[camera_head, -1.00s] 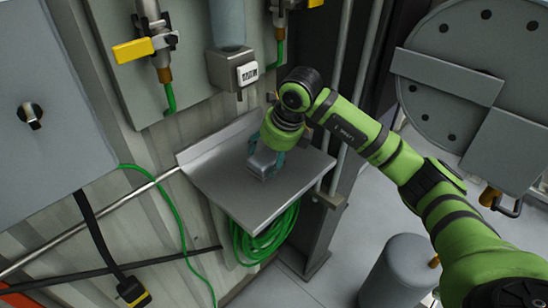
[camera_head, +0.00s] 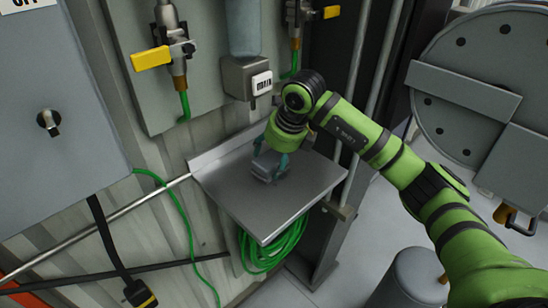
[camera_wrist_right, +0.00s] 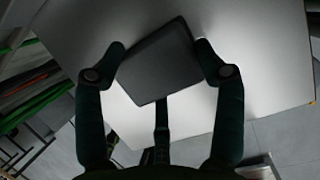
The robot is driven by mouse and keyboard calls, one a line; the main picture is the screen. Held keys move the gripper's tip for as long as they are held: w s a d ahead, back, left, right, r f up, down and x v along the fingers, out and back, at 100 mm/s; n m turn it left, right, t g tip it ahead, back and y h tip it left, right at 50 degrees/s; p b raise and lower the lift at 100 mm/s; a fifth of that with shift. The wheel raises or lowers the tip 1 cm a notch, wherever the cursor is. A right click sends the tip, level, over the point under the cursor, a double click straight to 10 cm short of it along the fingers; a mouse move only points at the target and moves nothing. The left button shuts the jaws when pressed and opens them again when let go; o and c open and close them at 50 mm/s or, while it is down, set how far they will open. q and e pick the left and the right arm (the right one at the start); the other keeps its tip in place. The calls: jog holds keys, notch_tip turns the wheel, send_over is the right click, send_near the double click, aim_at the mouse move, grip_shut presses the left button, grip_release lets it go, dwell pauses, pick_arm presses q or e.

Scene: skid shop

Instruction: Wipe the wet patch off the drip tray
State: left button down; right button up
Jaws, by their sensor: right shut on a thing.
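The drip tray (camera_head: 250,215) is a flat grey metal shelf with a low back lip, fixed to the corrugated wall. Its surface also fills much of the right wrist view (camera_wrist_right: 268,60). My right gripper (camera_head: 271,163) is over the back part of the tray, shut on a grey block-like wiper (camera_head: 263,169). In the right wrist view the block (camera_wrist_right: 158,65) sits between both fingers, low at the tray surface; contact cannot be told for certain. I cannot make out a wet patch; the arm and block hide part of the tray. My left gripper is not in view.
A grey box with a meter-like label (camera_head: 248,78) and valves with yellow handles (camera_head: 151,58) are on the wall above the tray. A coiled green hose (camera_head: 270,247) hangs below it. Vertical pipes (camera_head: 372,75) stand right of the tray. The tray's front is clear.

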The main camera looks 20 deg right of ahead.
jog(key=shift+r, duration=0.75)
jog(key=shift+s+r+p, duration=0.15)
jog(key=shift+r+p, duration=0.15)
jog(key=shift+s+d+r+b, duration=0.15)
jog(key=shift+s+d, duration=0.2)
jog(key=shift+s, duration=0.45)
jog(key=shift+s+d+r+b, duration=0.15)
jog(key=shift+s+d, duration=0.25)
jog(key=shift+s, duration=0.45)
jog(key=shift+s+d+r+b, duration=0.1)
jog(key=shift+s+d+r, duration=0.2)
jog(key=shift+s, duration=0.5)
jog(key=s+d+r+b, duration=0.1)
jog(key=s+d+b, duration=0.1)
jog(key=s, duration=0.6)
jog(key=shift+d+r, duration=0.35)
jog(key=shift+d, duration=0.3)
